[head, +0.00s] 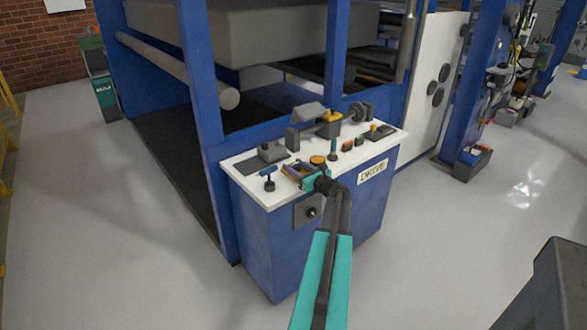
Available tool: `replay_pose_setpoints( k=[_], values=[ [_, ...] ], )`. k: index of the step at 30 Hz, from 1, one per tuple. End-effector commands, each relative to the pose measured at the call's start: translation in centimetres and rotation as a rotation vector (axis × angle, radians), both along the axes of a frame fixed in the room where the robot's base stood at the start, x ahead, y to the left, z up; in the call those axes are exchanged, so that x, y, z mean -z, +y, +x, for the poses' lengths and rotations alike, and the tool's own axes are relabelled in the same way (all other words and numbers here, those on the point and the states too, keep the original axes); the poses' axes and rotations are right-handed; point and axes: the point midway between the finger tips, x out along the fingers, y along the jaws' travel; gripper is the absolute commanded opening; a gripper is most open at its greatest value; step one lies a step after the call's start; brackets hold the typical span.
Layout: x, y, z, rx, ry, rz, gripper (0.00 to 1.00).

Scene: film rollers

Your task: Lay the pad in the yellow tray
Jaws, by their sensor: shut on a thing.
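My gripper (303,175), teal and dark, is low over the front edge of the white top of a blue console. It is shut on a small dark thing, which seems to be the pad; the jaws hide most of it. Another yellow piece (331,116) sits farther back on the console.
A blue machine frame (203,80) rises behind. The grey floor at left is clear.

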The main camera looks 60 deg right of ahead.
Motion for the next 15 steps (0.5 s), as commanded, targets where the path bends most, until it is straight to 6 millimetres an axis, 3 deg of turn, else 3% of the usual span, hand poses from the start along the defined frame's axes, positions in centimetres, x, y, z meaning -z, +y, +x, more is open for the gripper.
replay_pose_setpoints(
  k=[11,12,15],
  values=[
    [0.30,-0.04,-0.05,0.001,-0.001,0.001,0.18],
    [0.23,-0.03,-0.06,0.001,-0.001,0.000,0.50],
    [0.21,-0.04,-0.07,0.001,-0.001,0.000,0.62]
  ],
)
